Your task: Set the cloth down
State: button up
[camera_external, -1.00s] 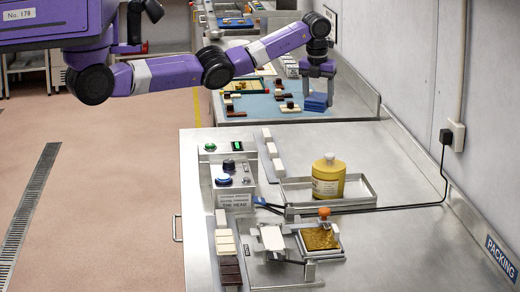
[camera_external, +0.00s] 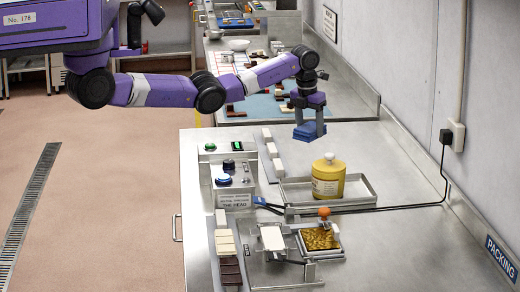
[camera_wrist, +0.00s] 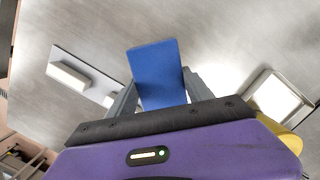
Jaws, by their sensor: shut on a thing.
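The cloth (camera_external: 309,132) is a folded blue pad. My gripper (camera_external: 309,119) is shut on it and holds it over the far part of the near steel bench (camera_external: 380,150), behind the yellow jar. In the wrist view the cloth (camera_wrist: 158,75) sits between the two grey fingers, with the steel surface beyond it. I cannot tell exactly how high the cloth is above the bench.
The yellow jar (camera_external: 327,182) stands in a shallow metal tray (camera_external: 360,188). White blocks (camera_external: 271,150) lie on a strip to the left, beside a control box (camera_external: 233,175). A black cable (camera_external: 410,206) crosses the bench. Bare steel lies around the cloth.

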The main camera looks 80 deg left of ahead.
aim_at(308, 128)
jog(key=shift+f, duration=3.75)
jog(key=shift+f, duration=0.15)
jog(key=o, duration=1.4)
jog(key=shift+c, duration=0.2)
jog(key=r, duration=0.4)
jog(key=d+r, duration=0.1)
jog(key=r, duration=0.3)
jog(key=s+r, duration=0.1)
jog(key=r, duration=0.3)
jog(key=shift+s+d+r, duration=0.1)
jog(key=shift+d, duration=0.05)
